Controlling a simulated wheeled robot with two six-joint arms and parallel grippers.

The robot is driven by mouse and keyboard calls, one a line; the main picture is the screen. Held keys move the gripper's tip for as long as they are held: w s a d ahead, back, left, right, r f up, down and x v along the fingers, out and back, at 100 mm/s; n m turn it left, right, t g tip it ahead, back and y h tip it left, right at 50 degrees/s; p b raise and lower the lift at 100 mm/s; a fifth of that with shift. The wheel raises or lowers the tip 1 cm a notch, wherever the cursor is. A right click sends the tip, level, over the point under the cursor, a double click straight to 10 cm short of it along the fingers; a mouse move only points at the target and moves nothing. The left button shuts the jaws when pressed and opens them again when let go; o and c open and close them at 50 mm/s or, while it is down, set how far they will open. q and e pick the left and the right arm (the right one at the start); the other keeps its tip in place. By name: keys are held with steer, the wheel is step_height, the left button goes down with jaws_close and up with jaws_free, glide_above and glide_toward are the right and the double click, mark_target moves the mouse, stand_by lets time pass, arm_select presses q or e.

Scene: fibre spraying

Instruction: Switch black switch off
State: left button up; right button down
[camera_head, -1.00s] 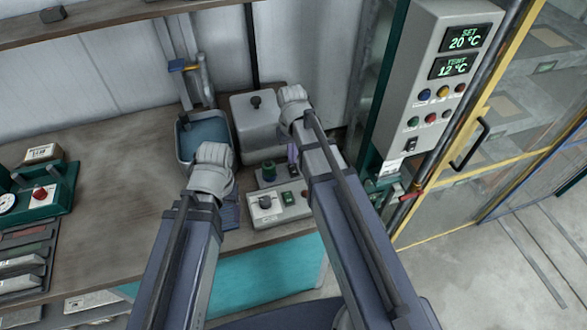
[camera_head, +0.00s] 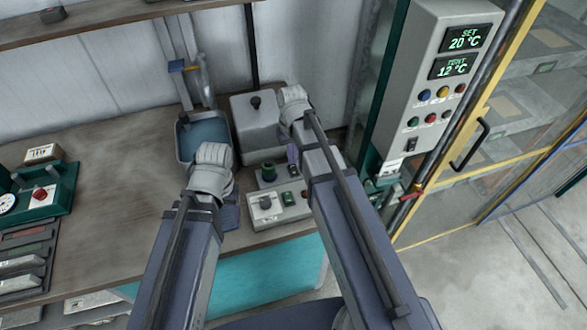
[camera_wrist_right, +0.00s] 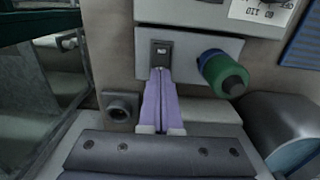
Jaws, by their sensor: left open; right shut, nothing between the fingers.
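A small black switch (camera_wrist_right: 160,53) sits on a grey plate of a small control box (camera_wrist_right: 185,45) in the right wrist view, beside a green knob (camera_wrist_right: 225,80). My right gripper (camera_wrist_right: 160,72) is shut and empty. Its purple fingertips are at the switch's lower edge; I cannot tell whether they touch. In the head view the right gripper (camera_head: 292,153) shows as a purple sliver beside the box with the green knob (camera_head: 268,171), and the switch is hard to make out. My left arm's wrist is left of this box; its gripper fingers are hidden behind the arm.
A white control box (camera_head: 283,214) with a dark knob stands at the table's front. A grey lidded box (camera_head: 255,150) and a blue-lined bin (camera_head: 188,145) stand behind. A control panel (camera_head: 430,85) with displays and another black switch is at the right. The table (camera_head: 110,180) is clear left of centre.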

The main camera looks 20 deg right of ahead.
arm_select(q)
steer(key=shift+f+b, duration=0.95)
arm_select(e)
steer(key=shift+f, duration=0.95)
arm_select(q)
steer(key=shift+r, duration=0.1)
arm_select(e)
step_height(320, 180, up, 7)
steer(key=p, duration=0.7)
steer(key=shift+r, duration=0.1)
arm_select(q)
step_height(320, 180, up, 7)
arm_select(e)
steer(key=shift+a, duration=0.1)
